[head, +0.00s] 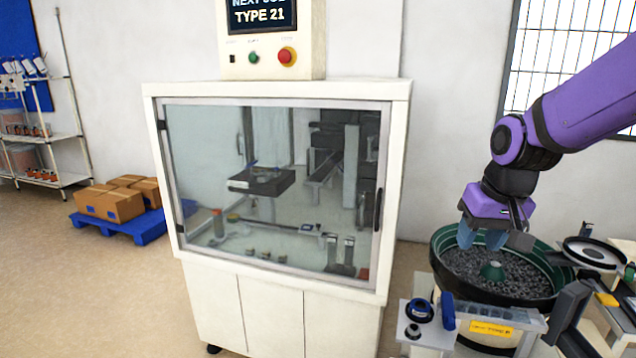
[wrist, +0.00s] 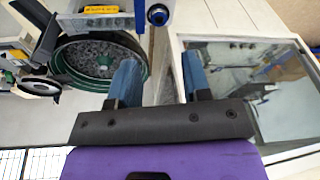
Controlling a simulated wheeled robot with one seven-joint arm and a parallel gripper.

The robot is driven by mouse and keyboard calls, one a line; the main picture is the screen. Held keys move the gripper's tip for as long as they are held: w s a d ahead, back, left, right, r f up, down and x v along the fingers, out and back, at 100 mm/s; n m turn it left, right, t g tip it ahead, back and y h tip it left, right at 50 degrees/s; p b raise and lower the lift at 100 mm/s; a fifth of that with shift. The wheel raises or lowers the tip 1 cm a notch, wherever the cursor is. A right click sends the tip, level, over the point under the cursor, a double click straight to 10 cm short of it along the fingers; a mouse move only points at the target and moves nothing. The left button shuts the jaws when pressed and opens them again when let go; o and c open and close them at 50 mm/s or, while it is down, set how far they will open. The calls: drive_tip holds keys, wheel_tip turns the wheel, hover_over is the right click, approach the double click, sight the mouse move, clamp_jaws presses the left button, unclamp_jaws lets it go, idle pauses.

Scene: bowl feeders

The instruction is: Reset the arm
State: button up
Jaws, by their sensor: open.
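My purple arm reaches in from the right in the head view. My gripper (head: 481,238) points down over the left part of a round bowl feeder (head: 447,283) full of small dark grey parts. In the wrist view my gripper (wrist: 160,75) shows two blue fingers spread wide apart, with nothing between them. The bowl feeder also shows in the wrist view, left of the fingers, with its green inner wall (wrist: 75,75). Whether the fingertips are above the bowl's rim or level with it is hard to tell.
A white glass-fronted cabinet (head: 395,180) stands left of the feeder, with a control panel (head: 268,68) on top reading TYPE 21. A yellow label (head: 491,328) sits on the feeder's front. Boxes (head: 110,203) on a blue pallet (head: 150,227) and a shelf (head: 55,180) are far left. Open floor lies between.

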drive_tip(key=s+d+r+t, duration=0.1)
drive_tip(key=s+r, duration=0.3)
drive_tip(key=s, duration=0.5)
drive_tip(key=s+d+r+t, duration=0.1)
drive_tip(key=s+r, duration=0.3)
drive_tip(key=s, duration=0.5)
drive_tip(key=shift+d+t+h, duration=0.3)
drive_tip(key=shift+d+h, duration=0.05)
drive_tip(key=shift+h, duration=0.05)
idle(0.4)
